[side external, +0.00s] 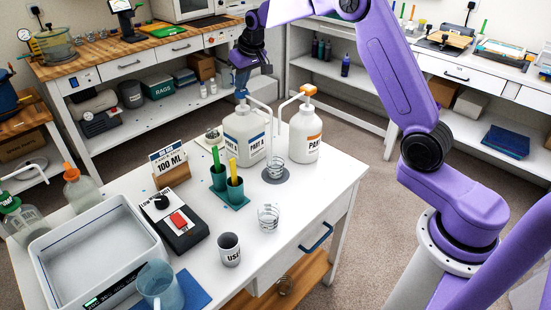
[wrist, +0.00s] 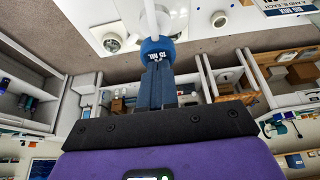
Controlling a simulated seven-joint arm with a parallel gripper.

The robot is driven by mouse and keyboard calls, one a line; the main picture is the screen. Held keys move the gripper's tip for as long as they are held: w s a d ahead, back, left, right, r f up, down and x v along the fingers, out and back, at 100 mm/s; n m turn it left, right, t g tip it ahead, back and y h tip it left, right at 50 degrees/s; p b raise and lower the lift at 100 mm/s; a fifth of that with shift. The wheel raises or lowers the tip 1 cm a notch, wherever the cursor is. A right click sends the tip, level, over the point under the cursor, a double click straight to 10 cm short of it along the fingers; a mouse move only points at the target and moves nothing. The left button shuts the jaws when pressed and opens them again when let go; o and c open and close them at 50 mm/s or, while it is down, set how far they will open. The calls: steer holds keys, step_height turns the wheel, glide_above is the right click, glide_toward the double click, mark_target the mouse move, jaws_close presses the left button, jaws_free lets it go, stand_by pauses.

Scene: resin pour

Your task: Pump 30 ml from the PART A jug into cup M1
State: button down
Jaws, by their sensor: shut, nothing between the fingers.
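The PART A jug (side external: 243,136) is white with a blue label and a blue pump head. It stands at the back of the white table. My gripper (side external: 241,91) is shut and empty, pointing down at the top of that pump. In the wrist view its blue fingers (wrist: 156,68) meet the pump head (wrist: 157,46), marked 15 ML; I cannot tell if they press on it. A clear cup (side external: 275,168) stands on a grey disc below the white spout. Another clear cup (side external: 268,217) stands nearer the front. No M1 label is readable.
The PART B jug (side external: 304,139), with an orange pump, stands close on the right. The table's right front corner is clear.

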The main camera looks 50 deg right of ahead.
steer(key=shift+f, duration=0.85)
steer(key=shift+r, duration=1.4)
steer(key=shift+f, duration=0.4)
steer(key=shift+r, duration=0.55)
step_height(320, 180, up, 6)
steer(key=shift+f, duration=0.1)
stand_by(0.3)
steer(key=shift+a, duration=0.1)
